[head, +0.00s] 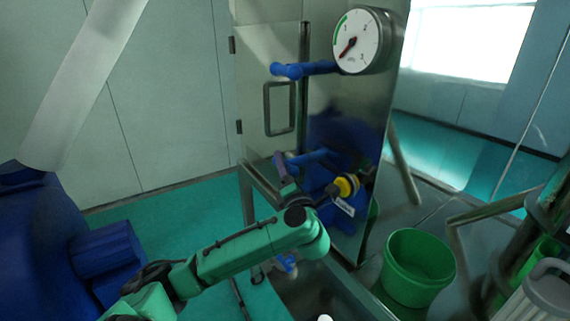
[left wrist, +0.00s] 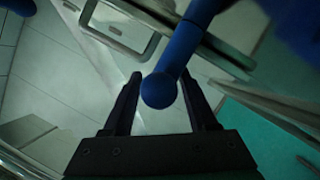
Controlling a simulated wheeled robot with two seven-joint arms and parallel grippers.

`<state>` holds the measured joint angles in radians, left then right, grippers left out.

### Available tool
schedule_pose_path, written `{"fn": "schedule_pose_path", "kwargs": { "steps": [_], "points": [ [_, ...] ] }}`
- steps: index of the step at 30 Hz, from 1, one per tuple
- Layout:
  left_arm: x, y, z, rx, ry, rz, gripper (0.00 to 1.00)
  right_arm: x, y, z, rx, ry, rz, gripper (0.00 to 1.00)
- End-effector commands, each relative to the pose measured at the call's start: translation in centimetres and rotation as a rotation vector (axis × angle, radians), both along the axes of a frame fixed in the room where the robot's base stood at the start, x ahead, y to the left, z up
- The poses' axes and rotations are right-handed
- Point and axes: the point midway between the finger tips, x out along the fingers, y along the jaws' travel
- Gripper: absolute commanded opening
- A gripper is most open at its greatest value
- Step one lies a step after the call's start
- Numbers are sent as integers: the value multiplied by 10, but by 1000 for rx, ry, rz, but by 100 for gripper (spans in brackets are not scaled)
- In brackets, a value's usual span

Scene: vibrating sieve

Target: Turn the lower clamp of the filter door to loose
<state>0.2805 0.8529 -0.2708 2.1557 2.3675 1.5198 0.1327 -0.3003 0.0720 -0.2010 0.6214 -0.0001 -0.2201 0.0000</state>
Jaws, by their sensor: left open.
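The filter door (head: 262,70) is a grey metal panel with a bar handle (head: 280,108), and it looks shut. The lower clamp (head: 312,157) is a blue lever below that handle. My left gripper (head: 288,163) is at the lever's free end. In the left wrist view, the lower clamp's round blue end (left wrist: 158,90) lies between the two open fingers of my left gripper (left wrist: 163,92). I cannot tell whether either finger touches it. The upper clamp (head: 303,69) is a similar blue lever, pointing left. My right gripper is not in view.
A round pressure gauge (head: 361,41) sits at the door's upper right. A yellow and blue fitting (head: 345,186) is right of the lower clamp. A green bucket (head: 417,267) stands at the lower right. Small blue parts (head: 286,263) lie below my left forearm.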

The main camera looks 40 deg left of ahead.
Motion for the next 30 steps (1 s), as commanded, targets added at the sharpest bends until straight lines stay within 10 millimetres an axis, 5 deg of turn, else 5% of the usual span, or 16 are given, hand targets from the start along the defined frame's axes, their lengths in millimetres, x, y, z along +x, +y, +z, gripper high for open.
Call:
{"fn": "schedule_pose_path", "kwargs": {
  "steps": [2,3,7,20,30],
  "points": [
    [0,0,0,0,0,0,58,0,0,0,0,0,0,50],
    [0,0,0,0,0,0,51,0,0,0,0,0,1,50],
    [0,0,0,1,1,0,1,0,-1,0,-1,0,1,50],
    [0,-1,-3,41,-9,-1,0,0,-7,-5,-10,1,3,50],
    [0,-1,-9,245,-67,1,0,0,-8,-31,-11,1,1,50]
  ]
}}
